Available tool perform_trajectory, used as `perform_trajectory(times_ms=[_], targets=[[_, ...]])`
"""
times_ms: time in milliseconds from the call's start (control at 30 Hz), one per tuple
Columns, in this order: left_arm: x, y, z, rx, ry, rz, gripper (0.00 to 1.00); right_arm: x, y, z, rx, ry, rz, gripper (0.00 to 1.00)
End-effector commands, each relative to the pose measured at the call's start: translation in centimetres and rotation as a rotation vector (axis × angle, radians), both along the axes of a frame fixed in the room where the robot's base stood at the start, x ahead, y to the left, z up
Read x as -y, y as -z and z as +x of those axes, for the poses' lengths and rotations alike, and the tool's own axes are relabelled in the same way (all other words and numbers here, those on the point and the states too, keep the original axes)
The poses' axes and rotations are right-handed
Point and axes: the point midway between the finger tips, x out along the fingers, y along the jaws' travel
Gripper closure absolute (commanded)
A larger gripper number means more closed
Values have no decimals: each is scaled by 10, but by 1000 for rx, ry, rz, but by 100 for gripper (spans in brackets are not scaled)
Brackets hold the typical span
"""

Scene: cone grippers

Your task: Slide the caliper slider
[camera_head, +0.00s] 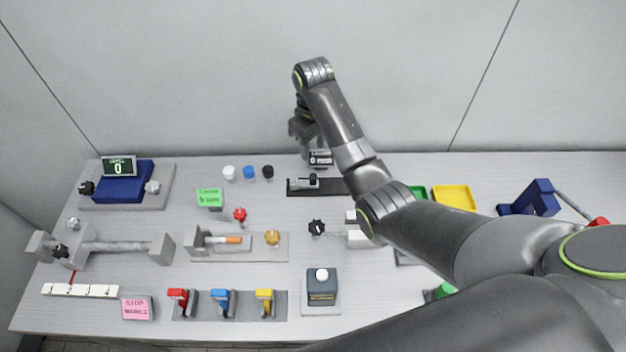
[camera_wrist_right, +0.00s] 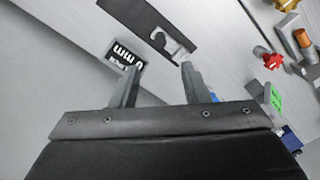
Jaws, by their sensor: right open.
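My right gripper (camera_head: 303,138) is above and behind the caliper, beside the display. In the wrist view its fingers (camera_wrist_right: 158,72) are apart with nothing between them. My left gripper is out of view.
White, blue and black knobs (camera_head: 249,172) stand left of the caliper, with a green label block (camera_head: 209,198) nearer. A red knob (camera_head: 239,214) and a black star knob (camera_head: 317,228) stand in front. A yellow tray (camera_head: 454,197) is to the right. My right arm hides part of the table.

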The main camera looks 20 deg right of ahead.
Motion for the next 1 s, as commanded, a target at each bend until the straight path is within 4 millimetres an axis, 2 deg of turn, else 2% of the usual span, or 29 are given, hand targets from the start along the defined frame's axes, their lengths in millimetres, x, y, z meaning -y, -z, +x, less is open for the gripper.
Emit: perform_trajectory(times_ms=[233,500,700,1000], targets=[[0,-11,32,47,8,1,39,0,54,-2,-7,1,1,58],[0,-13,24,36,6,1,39,0,100,-1,-3,-1,-1,58],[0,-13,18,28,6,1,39,0,114,-1,-1,-1,0,58],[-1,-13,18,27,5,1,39,0,117,0,0,0,0,58]])
